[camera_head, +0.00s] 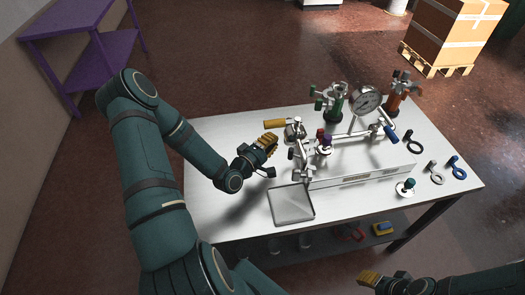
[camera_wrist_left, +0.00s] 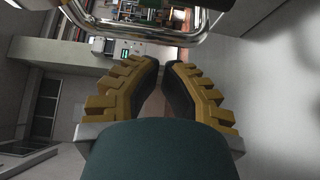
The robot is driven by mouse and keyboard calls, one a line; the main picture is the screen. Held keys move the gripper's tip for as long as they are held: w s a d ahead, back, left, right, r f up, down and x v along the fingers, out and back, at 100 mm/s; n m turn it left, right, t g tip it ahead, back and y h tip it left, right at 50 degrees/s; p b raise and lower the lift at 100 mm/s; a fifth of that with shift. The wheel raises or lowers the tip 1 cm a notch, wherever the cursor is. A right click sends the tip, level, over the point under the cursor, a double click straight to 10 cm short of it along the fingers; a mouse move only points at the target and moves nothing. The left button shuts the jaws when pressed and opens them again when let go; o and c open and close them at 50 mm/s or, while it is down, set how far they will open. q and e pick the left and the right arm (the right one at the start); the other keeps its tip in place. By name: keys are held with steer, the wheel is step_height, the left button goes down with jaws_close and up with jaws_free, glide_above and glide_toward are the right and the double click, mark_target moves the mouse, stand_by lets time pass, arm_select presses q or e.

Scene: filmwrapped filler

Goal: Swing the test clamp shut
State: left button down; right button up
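A metal test rig (camera_head: 347,150) stands on the white table (camera_head: 225,215). It carries a clamp-like fitting with a yellow handle (camera_head: 274,123) on its left and a blue handle (camera_head: 390,132) on its right. I cannot tell which fitting is the test clamp. My left gripper (camera_head: 270,138) is just left of the rig, below the yellow handle in the picture. In the left wrist view its yellow fingers (camera_wrist_left: 161,66) have a narrow gap between them and hold nothing. My right gripper (camera_head: 367,279) is low at the front, below the table edge; its opening is hidden.
A round gauge (camera_head: 366,99), a green fitting (camera_head: 332,101) and an orange one (camera_head: 396,96) stand behind. A square grey tray (camera_head: 291,205) lies at the front. Rings and a small teal-topped fitting (camera_head: 405,188) lie right. The table's left side is clear.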

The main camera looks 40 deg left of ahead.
arm_select(q)
steer(key=shift+w+d, duration=0.2)
steer(key=shift+d, duration=1.7)
arm_select(e)
steer(key=shift+w+f, duration=0.1)
steer(key=shift+f, duration=0.15)
steer(key=shift+d, duration=0.1)
